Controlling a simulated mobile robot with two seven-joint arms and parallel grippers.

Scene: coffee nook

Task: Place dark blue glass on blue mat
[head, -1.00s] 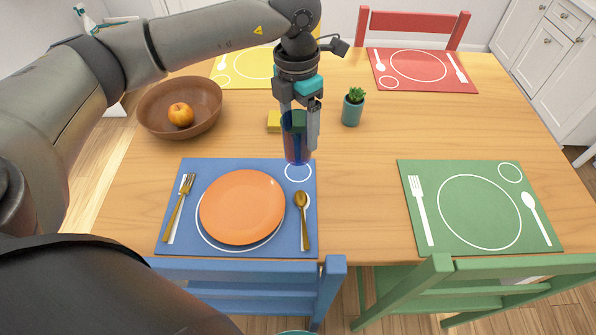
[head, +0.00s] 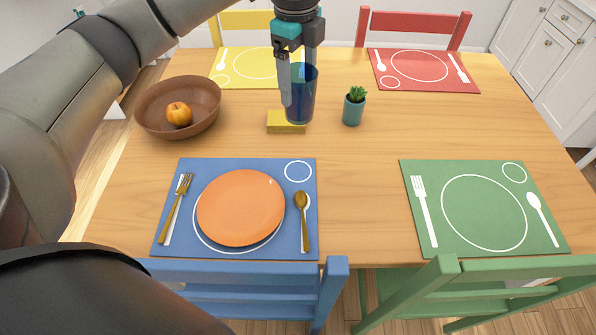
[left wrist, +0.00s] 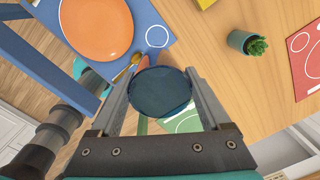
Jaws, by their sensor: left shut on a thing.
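The dark blue glass (head: 300,97) is held by my left gripper (head: 298,85), which is shut on it above the table, in front of the yellow block in the head view. In the left wrist view the glass (left wrist: 160,92) sits between the two fingers (left wrist: 160,100). The blue mat (head: 308,215) lies at the near left of the table. It carries an orange plate (head: 240,207), a gold fork (head: 176,205) on the left and a gold spoon (head: 301,220) on the right. Its printed white circle (head: 298,172) at the upper right is empty.
A yellow block (head: 283,124) lies beyond the blue mat. A small potted plant (head: 354,108) stands right of the glass. A brown bowl (head: 150,108) with an orange fruit (head: 179,114) is at left. Green (head: 420,170), red (head: 390,88) and yellow (head: 262,83) mats lie around.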

